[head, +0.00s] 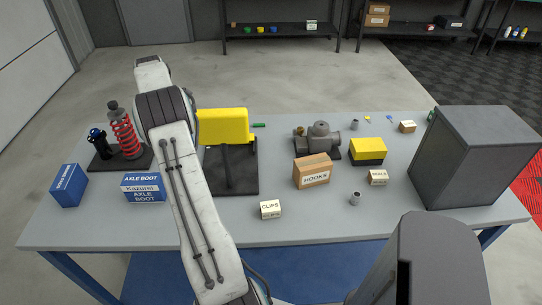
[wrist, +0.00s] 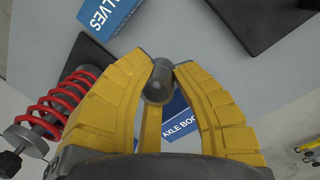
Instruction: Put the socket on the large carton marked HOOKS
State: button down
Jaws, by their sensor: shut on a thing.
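My gripper shows in the wrist view (wrist: 160,76), with its yellow fingers shut on a grey, rounded metal socket (wrist: 158,88). Blue boxes and the tabletop lie beyond it there. In the head view my raised arm crosses the left half of the table, and I cannot make out the gripper or the held socket. The large brown carton marked HOOKS (head: 314,174) stands upright at mid-table, right of my arm. Its top looks bare. Two other small grey cylinders (head: 355,198) (head: 354,125) stand apart on the table.
A CLIPS carton (head: 270,209), a small labelled carton (head: 378,177), a yellow-black block (head: 368,151) and a grey pump-like part (head: 319,139) surround the HOOKS carton. A yellow-topped stand (head: 232,180) rises between it and my arm. A tall grey cabinet (head: 470,160) stands right.

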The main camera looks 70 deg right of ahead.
jog(key=s+d+r+m+p, duration=0.1)
jog(key=s+d+r+m, duration=0.15)
jog(key=s+d, duration=0.65)
jog(key=s+d+r+m+g, duration=0.1)
jog(key=s+d+r+m, duration=0.15)
jog(key=s, duration=1.15)
jog(key=s+d+r+m+p, duration=0.1)
jog(key=s+d+m, duration=0.2)
jog(key=s+d, duration=0.65)
jog(key=b, duration=0.5)
send_over(314, 161)
jog(key=w+d, duration=0.1)
jog(key=f, duration=0.5)
jog(key=shift+w+f, duration=0.1)
jog(key=shift+w, duration=0.1)
jog(key=shift+s+a+p, duration=0.2)
jog(key=shift+a+p, duration=0.05)
jog(key=shift+p, duration=0.1)
jog(key=shift+s+a+f, duration=0.4)
jog(key=shift+a+f, duration=0.05)
jog(key=shift+f, duration=0.1)
notch_tip(314, 161, down, 2)
jog(key=p, duration=0.3)
jog(key=shift+f, duration=0.1)
jog(key=shift+f+p, duration=0.75)
jog(key=shift+f, duration=0.2)
